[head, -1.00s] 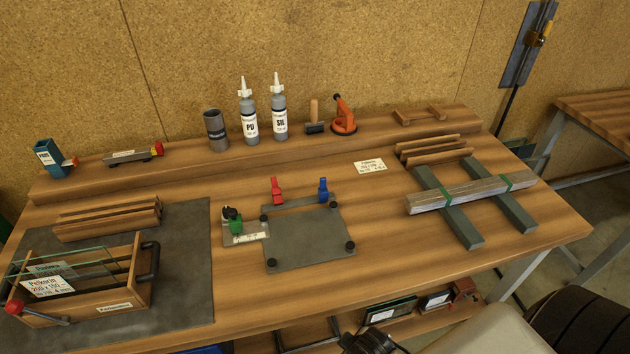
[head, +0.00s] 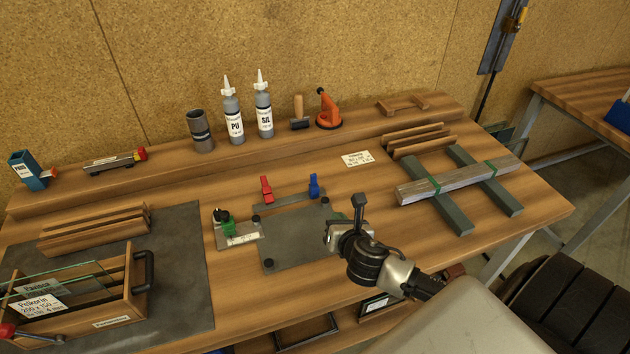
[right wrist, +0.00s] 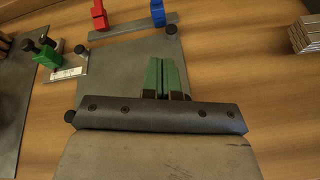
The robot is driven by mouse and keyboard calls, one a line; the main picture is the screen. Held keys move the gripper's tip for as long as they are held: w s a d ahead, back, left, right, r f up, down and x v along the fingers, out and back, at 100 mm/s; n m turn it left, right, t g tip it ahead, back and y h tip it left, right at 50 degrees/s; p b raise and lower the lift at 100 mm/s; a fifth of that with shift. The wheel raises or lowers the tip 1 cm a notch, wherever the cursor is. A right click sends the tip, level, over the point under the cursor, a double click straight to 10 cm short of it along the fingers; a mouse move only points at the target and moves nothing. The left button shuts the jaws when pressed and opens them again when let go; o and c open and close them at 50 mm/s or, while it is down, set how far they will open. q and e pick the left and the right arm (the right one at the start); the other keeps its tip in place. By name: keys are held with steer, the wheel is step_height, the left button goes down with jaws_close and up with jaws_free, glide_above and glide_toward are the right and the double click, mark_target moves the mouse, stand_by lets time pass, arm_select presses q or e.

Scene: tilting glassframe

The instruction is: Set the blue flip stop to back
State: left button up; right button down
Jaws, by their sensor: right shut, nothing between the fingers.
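The blue flip stop (head: 314,186) stands upright on a metal bar at the back edge of the grey jig plate (head: 290,238). It also shows at the top of the right wrist view (right wrist: 158,13). A red flip stop (head: 266,189) stands on the same bar, to its left. My right gripper (head: 338,216) is over the right part of the plate, in front of the blue stop and apart from it. In the right wrist view its green fingers (right wrist: 165,76) are together with nothing between them. My left gripper is not in view.
A green clamp (head: 228,226) sits on a small plate left of the jig. Bottles (head: 233,118) stand on the back shelf. A wooden rack with glass (head: 110,300) is at front left.

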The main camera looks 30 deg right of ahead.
mark_target(315, 177)
steer(key=n, duration=0.1)
steer(key=w+d+r+n+t, duration=0.1)
steer(key=n, duration=0.1)
steer(key=shift+w+r+n+y, duration=0.3)
steer(key=x, duration=0.4)
steer(key=p+x, duration=0.1)
steer(key=x, duration=0.4)
steer(key=r+x, duration=0.1)
steer(key=x, duration=0.3)
steer(key=shift+w+d+p, duration=0.1)
steer(key=shift+w+p, duration=0.2)
steer(key=shift+w, duration=0.25)
steer(key=shift+w+r, duration=0.1)
